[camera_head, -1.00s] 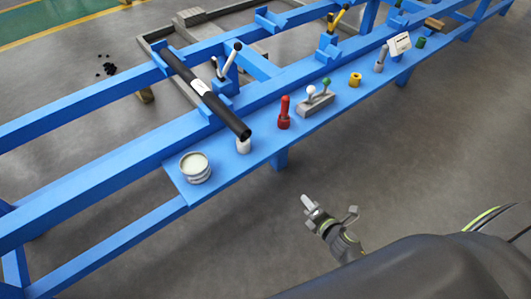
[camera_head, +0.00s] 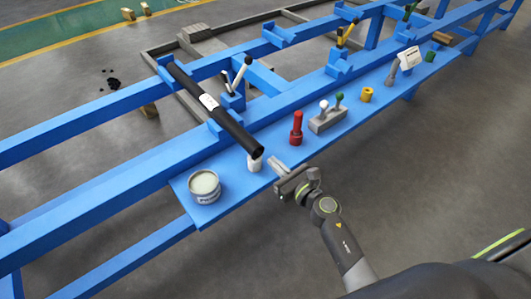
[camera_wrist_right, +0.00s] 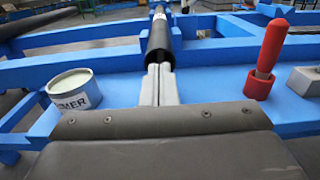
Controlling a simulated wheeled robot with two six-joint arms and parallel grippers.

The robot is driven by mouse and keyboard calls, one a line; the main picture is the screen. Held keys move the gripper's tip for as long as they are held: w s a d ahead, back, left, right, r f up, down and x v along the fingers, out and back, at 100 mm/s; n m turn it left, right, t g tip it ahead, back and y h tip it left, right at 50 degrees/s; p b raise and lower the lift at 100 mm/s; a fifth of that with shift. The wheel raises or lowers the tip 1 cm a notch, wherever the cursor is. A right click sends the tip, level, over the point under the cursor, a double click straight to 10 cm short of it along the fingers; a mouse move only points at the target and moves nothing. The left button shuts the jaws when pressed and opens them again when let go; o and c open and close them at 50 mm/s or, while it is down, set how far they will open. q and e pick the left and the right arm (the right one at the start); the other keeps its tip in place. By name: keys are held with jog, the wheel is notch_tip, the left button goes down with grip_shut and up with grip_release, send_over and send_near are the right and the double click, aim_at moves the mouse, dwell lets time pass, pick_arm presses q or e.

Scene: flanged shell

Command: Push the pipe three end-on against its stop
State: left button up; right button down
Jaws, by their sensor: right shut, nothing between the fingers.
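The pipe is black with a white label (camera_head: 209,102) and lies across the blue rails, held in blue saddles. Its near open end (camera_head: 256,152) overhangs the blue shelf. My right gripper (camera_head: 274,164) is shut and empty, just in front of and to the right of that end in the head view. In the right wrist view the shut fingers (camera_wrist_right: 160,88) point straight at the open end of the pipe (camera_wrist_right: 160,42). I cannot tell whether they touch it. The stop cannot be made out clearly. My left gripper is not in view.
A lever clamp (camera_head: 238,78) stands beside the pipe. Floor in front is clear.

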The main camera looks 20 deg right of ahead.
aim_at(259, 147)
jog(key=shift+x, duration=2.55)
jog(key=shift+w, duration=0.15)
jog(key=b+x, duration=0.1)
jog(key=x, duration=0.3)
jog(key=shift+w+a+f, duration=0.1)
jog(key=shift+w+f, duration=0.05)
jog(key=shift+w, duration=0.15)
jog(key=shift+w+a+b, duration=0.15)
jog(key=shift+w+b, duration=0.15)
jog(key=shift+b, duration=0.05)
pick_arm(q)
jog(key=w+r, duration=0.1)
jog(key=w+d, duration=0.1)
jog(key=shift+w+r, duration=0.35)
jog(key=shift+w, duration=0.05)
pick_arm(e)
jog(key=shift+r, duration=0.2)
